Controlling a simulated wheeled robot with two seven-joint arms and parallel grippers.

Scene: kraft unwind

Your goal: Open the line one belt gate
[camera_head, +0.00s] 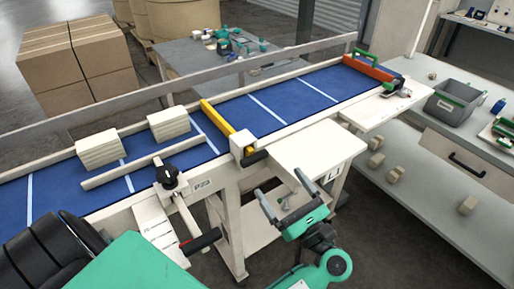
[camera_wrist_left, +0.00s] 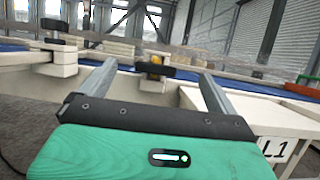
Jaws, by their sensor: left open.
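The yellow gate bar (camera_head: 220,118) lies across the blue belt (camera_head: 290,98), down at belt level. Its near end meets a white block (camera_head: 243,147) on the belt's near rail, with a black handle (camera_head: 255,158) sticking out. In the left wrist view the black handle (camera_wrist_left: 155,71) shows ahead, between the fingers in the picture, with a bit of yellow above it. My left gripper (camera_head: 280,184) is open and empty, in front of the belt and apart from the handle. My right gripper is not in view.
Two pale stacks (camera_head: 97,148) and a white guide bar (camera_head: 130,172) lie on the belt left of the gate. A lever with a red and black grip (camera_head: 200,241) juts out front. A white side table (camera_head: 315,150) stands right of the handle. An orange bar (camera_head: 368,68) crosses the belt's far end.

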